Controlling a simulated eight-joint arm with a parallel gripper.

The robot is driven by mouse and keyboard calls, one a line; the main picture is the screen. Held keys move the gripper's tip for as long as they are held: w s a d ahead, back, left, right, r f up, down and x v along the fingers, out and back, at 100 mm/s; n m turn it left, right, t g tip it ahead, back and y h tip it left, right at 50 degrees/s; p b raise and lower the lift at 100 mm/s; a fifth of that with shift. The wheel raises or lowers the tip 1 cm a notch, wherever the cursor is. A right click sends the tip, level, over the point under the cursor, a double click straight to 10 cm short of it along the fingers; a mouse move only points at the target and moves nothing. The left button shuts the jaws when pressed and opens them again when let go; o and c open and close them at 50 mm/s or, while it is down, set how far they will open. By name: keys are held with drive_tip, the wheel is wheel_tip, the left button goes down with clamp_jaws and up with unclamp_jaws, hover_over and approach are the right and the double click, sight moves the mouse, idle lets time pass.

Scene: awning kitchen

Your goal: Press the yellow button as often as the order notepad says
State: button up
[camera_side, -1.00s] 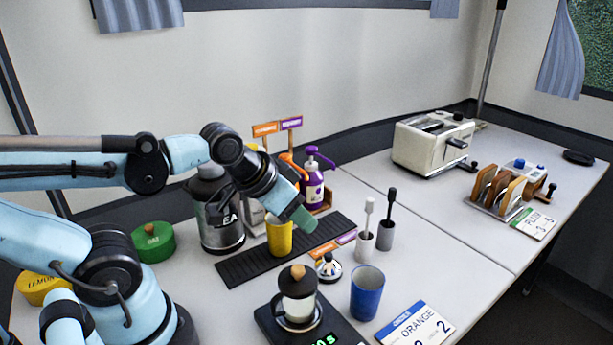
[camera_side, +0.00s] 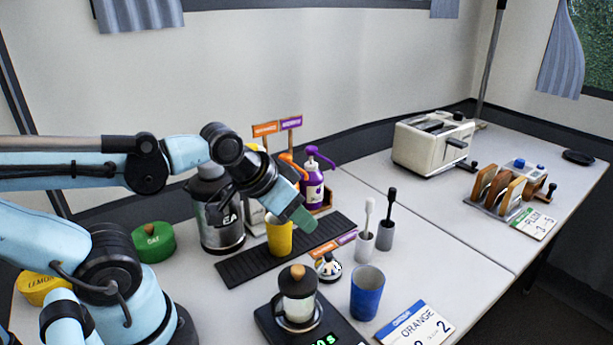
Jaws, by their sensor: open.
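The order notepad (camera_side: 415,325) is a white card with a blue header at the bottom edge. It reads ORANGE, with a 2 at its right; its lower part is cut off. I cannot make out a yellow button. A yellow cup (camera_side: 279,238) stands on the black slatted mat (camera_side: 240,268). My gripper (camera_side: 301,219) has green tips and points down to the right, just above and beside the cup in the picture. It is open, and nothing shows held in it. An orange pump (camera_side: 289,160) and a purple pump bottle (camera_side: 313,185) stand behind it, the orange one partly hidden.
In front are a press jug (camera_side: 297,300) on a scale, a blue cup (camera_side: 367,293) and a small patterned object (camera_side: 328,267). A toaster (camera_side: 433,145) stands at the back right.

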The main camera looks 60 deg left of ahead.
idle(0.3)
clamp_jaws()
idle(1.6)
